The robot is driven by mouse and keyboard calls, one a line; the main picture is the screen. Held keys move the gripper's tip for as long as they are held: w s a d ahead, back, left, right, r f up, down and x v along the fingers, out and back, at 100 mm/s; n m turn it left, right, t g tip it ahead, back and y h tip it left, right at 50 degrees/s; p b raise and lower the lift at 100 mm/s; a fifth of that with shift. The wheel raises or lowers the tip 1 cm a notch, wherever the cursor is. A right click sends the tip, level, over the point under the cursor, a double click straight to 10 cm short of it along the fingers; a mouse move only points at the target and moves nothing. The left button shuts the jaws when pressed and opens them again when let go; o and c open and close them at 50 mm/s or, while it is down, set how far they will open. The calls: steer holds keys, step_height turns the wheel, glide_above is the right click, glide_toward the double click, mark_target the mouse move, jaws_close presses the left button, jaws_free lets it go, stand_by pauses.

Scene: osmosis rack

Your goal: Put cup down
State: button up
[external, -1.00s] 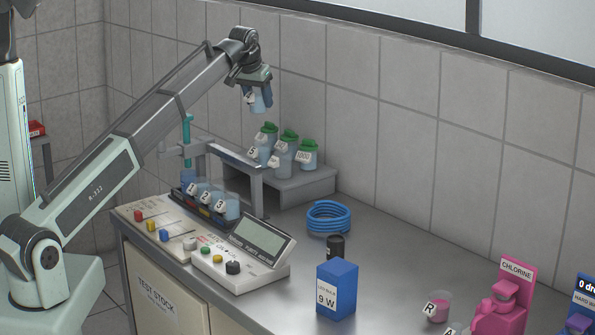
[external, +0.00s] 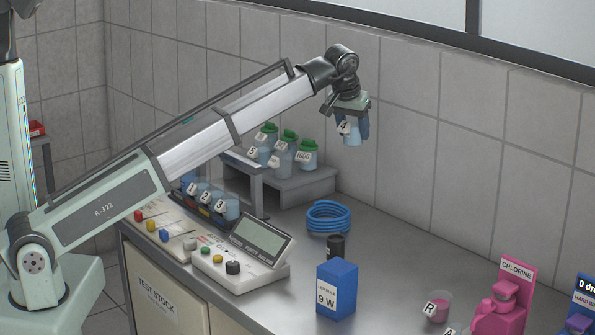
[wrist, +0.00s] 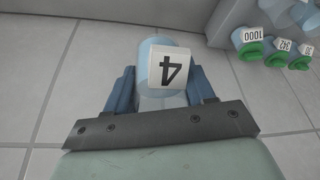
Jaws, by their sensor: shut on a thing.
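My gripper (external: 354,125) is shut on a light blue, see-through cup (external: 352,138) with a white label, and holds it high above the bench beside the tiled wall. In the wrist view the cup (wrist: 160,97) sits between the two blue fingers, and its label reads 4, upside down there. Cups labelled 1, 2 and 3 (external: 229,209) stand in a row in the rack (external: 205,212) at the left of the bench. My arm crosses above the rack and hides part of that area.
Green-capped bottles (external: 307,154) stand on a grey step (external: 310,186) at the back. A blue coil (external: 328,216), a dark small container (external: 335,246) and a blue box (external: 337,288) stand mid-bench.

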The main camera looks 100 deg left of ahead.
steer(key=w+d, duration=0.4)
steer(key=d, duration=0.3)
steer(key=w+d, duration=0.5)
steer(key=d, duration=0.2)
steer(key=shift+s+a+f, duration=0.1)
steer(key=shift+s+f, duration=0.1)
steer(key=shift+f, duration=5.25)
steer(key=shift+s+f, duration=0.15)
steer(key=shift+f, duration=5.3)
steer(key=shift+f, duration=0.1)
steer(key=o, duration=1.1)
steer(key=shift+c, duration=0.2)
steer(key=v, duration=1.2)
